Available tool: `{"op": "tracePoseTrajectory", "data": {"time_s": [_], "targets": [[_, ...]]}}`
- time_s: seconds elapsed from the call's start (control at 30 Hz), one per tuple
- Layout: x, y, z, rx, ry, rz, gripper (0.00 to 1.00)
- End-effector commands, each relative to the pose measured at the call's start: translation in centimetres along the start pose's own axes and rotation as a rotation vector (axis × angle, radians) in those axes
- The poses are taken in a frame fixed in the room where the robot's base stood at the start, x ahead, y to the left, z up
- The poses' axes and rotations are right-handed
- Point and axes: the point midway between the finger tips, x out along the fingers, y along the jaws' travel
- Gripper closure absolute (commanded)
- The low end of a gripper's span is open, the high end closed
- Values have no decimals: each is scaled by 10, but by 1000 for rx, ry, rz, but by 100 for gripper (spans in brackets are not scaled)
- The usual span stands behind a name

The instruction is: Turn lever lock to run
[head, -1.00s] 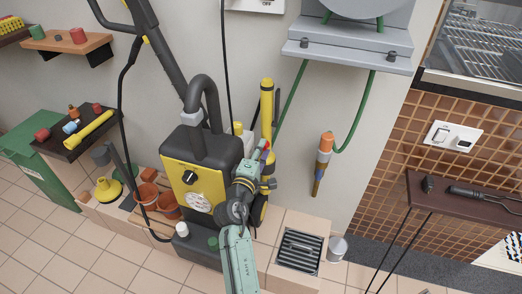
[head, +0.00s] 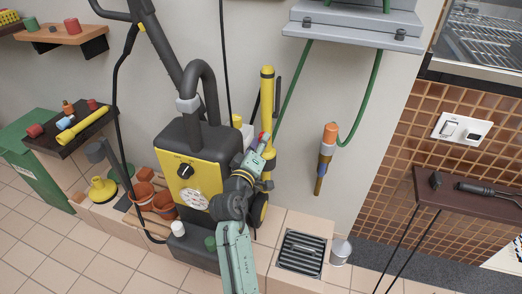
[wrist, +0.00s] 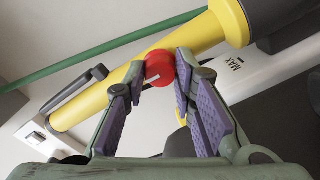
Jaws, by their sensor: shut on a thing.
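A small round red knob with a white mark (wrist: 159,68), which looks like the lever lock, lies in front of the yellow lance (wrist: 135,80) in the wrist view. My gripper (wrist: 162,72) has its fingertips closed on both sides of the knob. In the head view my gripper (head: 262,145) is at the right side of the yellow and black pressure washer (head: 183,165), in front of the upright yellow lance (head: 267,95). The knob is mostly hidden by my gripper there. I cannot read which position the lock is in.
A black hose and handle rise from the washer at the left. An orange-tipped nozzle on a green hose (head: 328,140) hangs on the wall to the right. A floor drain (head: 301,250) and a metal cup (head: 341,250) are at the lower right.

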Motion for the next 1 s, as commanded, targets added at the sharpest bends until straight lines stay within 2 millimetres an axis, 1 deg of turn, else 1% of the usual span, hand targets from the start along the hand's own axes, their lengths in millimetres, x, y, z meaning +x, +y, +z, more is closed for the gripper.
{"op": "tracePoseTrajectory", "data": {"time_s": [0.03, 0.2, 0.5, 0.7, 1.0], "targets": [[0, -4, 3, 45, 1, 1, 100], [0, -4, 2, 193, 1, 1, 100], [0, -3, 1, 386, 0, -1, 100], [0, -2, 1, 456, 0, -2, 100], [0, -1, 0, 487, -1, -2, 100]]}}
